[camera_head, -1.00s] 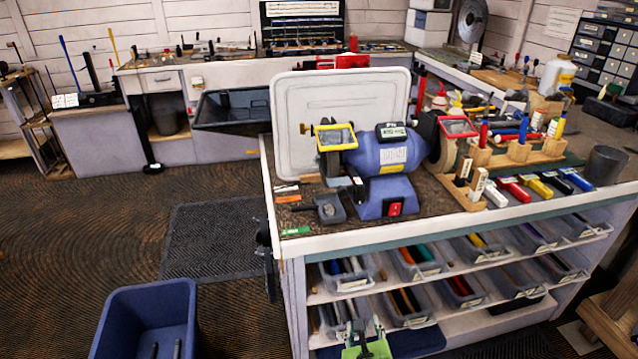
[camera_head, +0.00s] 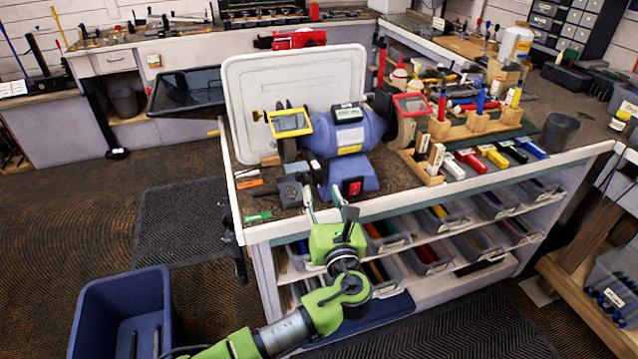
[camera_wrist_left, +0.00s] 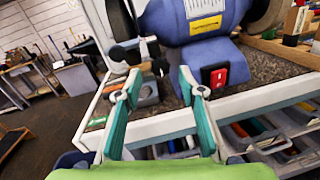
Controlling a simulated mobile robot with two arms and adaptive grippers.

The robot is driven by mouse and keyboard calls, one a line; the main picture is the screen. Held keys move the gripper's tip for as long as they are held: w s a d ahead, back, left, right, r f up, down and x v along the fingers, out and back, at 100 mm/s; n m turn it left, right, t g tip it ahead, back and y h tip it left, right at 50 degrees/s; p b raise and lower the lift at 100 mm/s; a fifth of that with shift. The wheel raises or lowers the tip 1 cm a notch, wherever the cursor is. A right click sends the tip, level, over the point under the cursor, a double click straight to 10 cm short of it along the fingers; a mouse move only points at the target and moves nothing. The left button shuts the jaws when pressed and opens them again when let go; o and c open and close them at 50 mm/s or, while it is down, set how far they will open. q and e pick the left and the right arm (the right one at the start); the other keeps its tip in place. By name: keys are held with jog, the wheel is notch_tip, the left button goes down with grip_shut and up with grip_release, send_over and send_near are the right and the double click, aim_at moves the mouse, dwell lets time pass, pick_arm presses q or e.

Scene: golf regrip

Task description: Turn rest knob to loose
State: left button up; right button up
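A blue bench grinder (camera_head: 345,135) stands on the bench, with a red switch on its base and a yellow-framed shield at left. A small grey block with a dark knob (camera_head: 291,191) sits left of its base. In the left wrist view, the block (camera_wrist_left: 146,92) shows with black round knobs (camera_wrist_left: 118,53) above it. I cannot tell for certain which is the rest knob. My left gripper (camera_head: 329,203) is open and empty at the bench's front edge, in front of the grinder. Its spread fingers (camera_wrist_left: 160,82) point toward the block and grinder base, apart from the knobs. My right gripper is not in view.
A white board (camera_head: 245,90) stands behind the grinder. Wooden holders (camera_head: 476,130) and coloured grips (camera_head: 470,160) lie to its right. Bins of grips (camera_head: 425,255) fill shelves under the bench. A blue tub (camera_head: 122,310) stands on the floor at left.

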aim_at(318, 184)
pick_arm(q)
jog(key=shift+w+a, duration=0.2)
jog(key=shift+w, duration=0.75)
jog(key=shift+w+a, duration=0.15)
jog(key=shift+w, duration=0.8)
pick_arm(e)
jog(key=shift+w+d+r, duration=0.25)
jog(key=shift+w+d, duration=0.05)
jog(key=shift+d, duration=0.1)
pick_arm(q)
grip_shut()
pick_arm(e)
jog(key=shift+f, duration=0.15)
